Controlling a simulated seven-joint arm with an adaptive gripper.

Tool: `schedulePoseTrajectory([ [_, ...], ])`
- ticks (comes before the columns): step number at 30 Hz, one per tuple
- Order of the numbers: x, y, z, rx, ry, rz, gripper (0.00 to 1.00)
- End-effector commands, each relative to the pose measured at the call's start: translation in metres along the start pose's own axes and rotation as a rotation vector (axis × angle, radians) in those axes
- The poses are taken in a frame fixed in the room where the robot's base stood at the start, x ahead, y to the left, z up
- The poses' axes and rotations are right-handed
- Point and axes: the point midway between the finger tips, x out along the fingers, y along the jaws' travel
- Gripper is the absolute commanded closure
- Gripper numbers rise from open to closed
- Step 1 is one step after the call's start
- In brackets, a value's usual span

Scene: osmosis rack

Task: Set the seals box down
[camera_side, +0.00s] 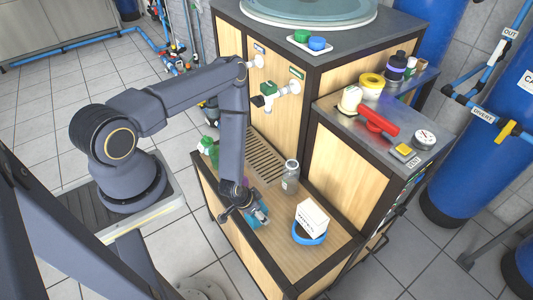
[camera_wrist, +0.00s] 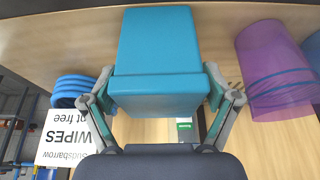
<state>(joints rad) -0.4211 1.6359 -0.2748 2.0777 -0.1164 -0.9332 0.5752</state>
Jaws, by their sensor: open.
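A teal box (camera_wrist: 158,45), the only candidate I see for the seals box, lies at the middle of the wrist view; no label on it is readable. My gripper (camera_wrist: 162,92) is open, with one finger on each side of the box's near end. Whether the fingers touch it is unclear. In the side view, my gripper (camera_side: 243,204) is low over the wooden lower shelf (camera_side: 277,230), and the teal box (camera_side: 258,215) shows partly behind it, near the shelf's front edge. Its underside is hidden, so I cannot tell if it rests fully on the wood.
A white wipes box (camera_side: 312,218) leans in a blue coil (camera_side: 308,236) to the right. A purple cup (camera_wrist: 277,70) stands on the box's other side. A clear jar (camera_side: 291,177) is behind, beside a slatted drain (camera_side: 265,158). Some wood is bare between them.

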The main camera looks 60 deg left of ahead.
Motion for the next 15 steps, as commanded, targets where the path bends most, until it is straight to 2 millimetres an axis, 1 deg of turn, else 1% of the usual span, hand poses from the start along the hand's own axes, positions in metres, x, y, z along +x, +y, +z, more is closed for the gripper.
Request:
schedulePoseTrajectory([
  [4,-0.004,0.000,-0.001,-0.001,0.000,0.000,0.13],
  [7,-0.016,0.000,-0.002,0.002,0.000,0.000,0.13],
  [11,-0.044,0.000,-0.002,0.003,0.000,0.001,0.13],
  [15,-0.077,0.000,-0.002,0.003,0.000,0.000,0.13],
])
